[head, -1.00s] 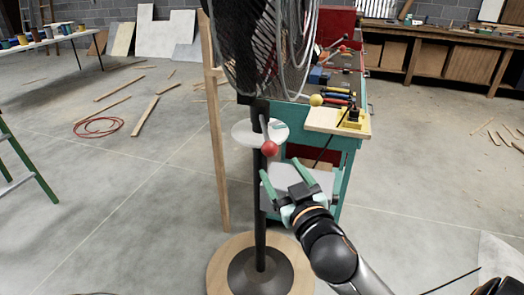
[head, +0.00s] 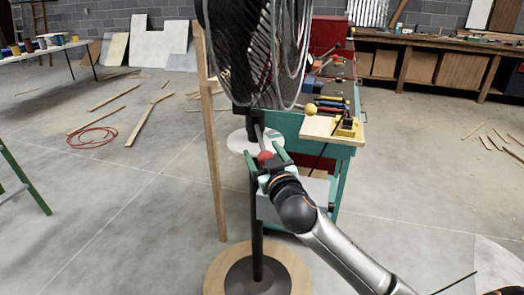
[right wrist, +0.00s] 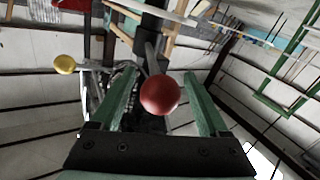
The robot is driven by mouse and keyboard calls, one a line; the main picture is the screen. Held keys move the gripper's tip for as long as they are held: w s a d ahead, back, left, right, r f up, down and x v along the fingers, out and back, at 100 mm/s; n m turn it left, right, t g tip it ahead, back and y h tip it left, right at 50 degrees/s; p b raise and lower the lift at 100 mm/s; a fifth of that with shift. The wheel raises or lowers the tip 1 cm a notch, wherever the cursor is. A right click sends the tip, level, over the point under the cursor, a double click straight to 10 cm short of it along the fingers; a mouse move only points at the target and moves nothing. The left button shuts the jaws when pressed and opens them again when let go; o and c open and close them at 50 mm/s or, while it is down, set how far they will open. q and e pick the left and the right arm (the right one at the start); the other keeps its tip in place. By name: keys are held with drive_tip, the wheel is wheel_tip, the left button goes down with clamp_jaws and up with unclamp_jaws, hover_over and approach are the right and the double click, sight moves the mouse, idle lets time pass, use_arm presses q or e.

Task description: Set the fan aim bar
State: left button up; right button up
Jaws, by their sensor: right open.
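The fan (head: 240,50) stands on a black pole over a round wooden base (head: 215,268). Its aim bar is a short grey rod (head: 260,137) with a red ball (head: 265,157) on its end. A round white plate (head: 240,142) is behind the rod. My right gripper (head: 264,160) is open, with its green fingers on either side of the red ball. In the right wrist view, the red ball (right wrist: 160,95) sits between the two open fingers, with visible gaps to both. My left gripper is not in view.
A teal tool cart (head: 345,165) stands just behind and right of the fan, with a yellow ball (head: 311,110) near its wooden board (head: 325,135). An upright wooden post (head: 212,150) is left of the pole. The floor at left and right is mostly open.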

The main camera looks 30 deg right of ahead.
drive_tip(key=shift+w+d, duration=0.1)
drive_tip(key=shift+w, duration=0.35)
clamp_jaws()
idle(0.4)
idle(0.8)
